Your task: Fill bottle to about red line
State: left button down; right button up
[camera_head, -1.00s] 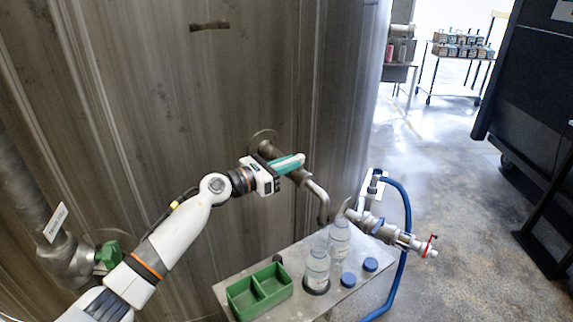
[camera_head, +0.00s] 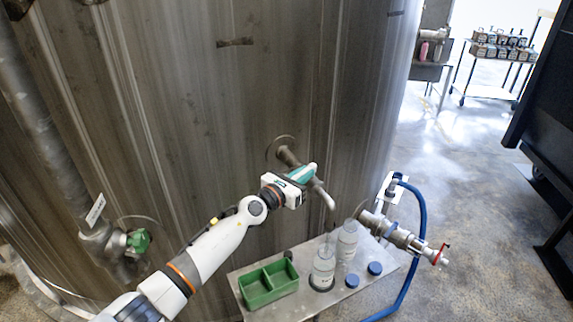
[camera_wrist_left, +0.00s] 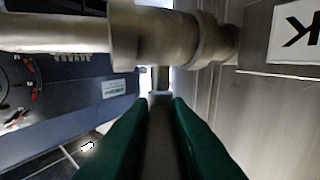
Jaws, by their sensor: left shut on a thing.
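My left gripper (camera_head: 303,173) is at the metal tap pipe (camera_head: 321,192) that comes out of the tank. In the left wrist view its green fingers (camera_wrist_left: 160,99) are shut on a narrow metal piece, probably the tap's lever, just below the thick pipe (camera_wrist_left: 175,38). A clear bottle (camera_head: 322,268) stands upright on the metal shelf (camera_head: 318,299), near and below the spout. A second clear bottle (camera_head: 347,242) stands just behind it. I cannot make out a red line or the liquid level on either. My right gripper is not in view.
Two blue caps (camera_head: 352,281) lie right of the bottles. A green divided tray (camera_head: 268,284) sits at the shelf's left. A metal valve fitting (camera_head: 405,240) and blue hose (camera_head: 416,235) stand at the right. The big steel tank (camera_head: 250,100) fills the back.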

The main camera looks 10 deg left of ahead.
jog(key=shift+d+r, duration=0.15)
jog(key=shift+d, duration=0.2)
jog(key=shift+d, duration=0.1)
pick_arm(q)
jog(key=c, duration=1.4)
grip_release()
jog(key=shift+o, duration=0.2)
jog(key=shift+s+a+p, duration=0.25)
jog(key=shift+s+p, duration=0.1)
jog(key=shift+s, duration=0.1)
jog(key=p+v, duration=0.3)
jog(key=v, duration=0.8)
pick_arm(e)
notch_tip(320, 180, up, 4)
